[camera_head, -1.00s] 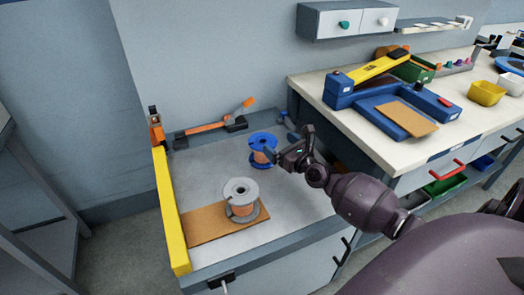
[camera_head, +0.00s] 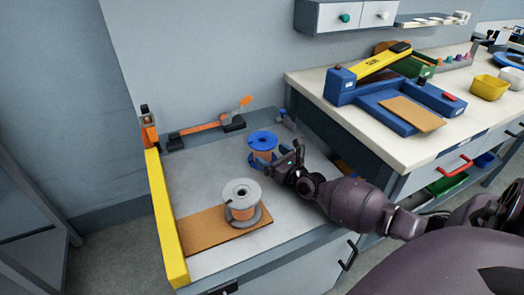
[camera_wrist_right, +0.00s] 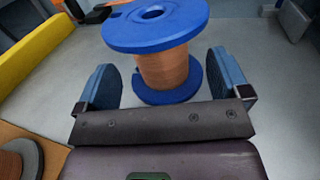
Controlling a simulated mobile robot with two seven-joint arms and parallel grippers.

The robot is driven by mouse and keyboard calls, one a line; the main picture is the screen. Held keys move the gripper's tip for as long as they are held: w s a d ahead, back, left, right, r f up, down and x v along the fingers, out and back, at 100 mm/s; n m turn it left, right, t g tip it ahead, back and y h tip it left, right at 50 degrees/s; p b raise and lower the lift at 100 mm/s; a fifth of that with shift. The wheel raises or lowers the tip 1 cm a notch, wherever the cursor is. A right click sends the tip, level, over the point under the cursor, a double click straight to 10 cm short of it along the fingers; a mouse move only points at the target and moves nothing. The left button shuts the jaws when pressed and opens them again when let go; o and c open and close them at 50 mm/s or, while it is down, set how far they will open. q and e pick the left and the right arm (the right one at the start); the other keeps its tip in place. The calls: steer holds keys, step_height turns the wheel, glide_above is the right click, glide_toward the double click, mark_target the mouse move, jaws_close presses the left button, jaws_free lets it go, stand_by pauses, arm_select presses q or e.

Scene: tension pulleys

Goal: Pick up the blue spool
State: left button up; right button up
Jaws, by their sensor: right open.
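The blue spool (camera_head: 262,148), with blue flanges and copper-coloured wire, stands upright on the grey bench toward its back. In the right wrist view the blue spool (camera_wrist_right: 162,50) stands just ahead of my right gripper, centred between its two fingers. My right gripper (camera_head: 283,155) is open at the spool's right side in the head view. In the wrist view the open right gripper (camera_wrist_right: 165,85) has a finger on each side of the spool's lower part, with gaps visible. Contact is not visible. My left gripper is not in view.
A grey spool (camera_head: 241,200) stands on a brown board (camera_head: 200,232) at the front of the bench. A yellow bar (camera_head: 166,220) runs along the left edge. An orange-handled tool (camera_head: 210,128) lies at the back. A white-topped table (camera_head: 350,115) stands to the right.

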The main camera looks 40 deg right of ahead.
mark_target(269, 153)
steer(key=shift+w+f, duration=0.1)
steer(key=shift+w, duration=1.7)
steer(key=c, duration=1.4)
steer(key=shift+c, duration=0.2)
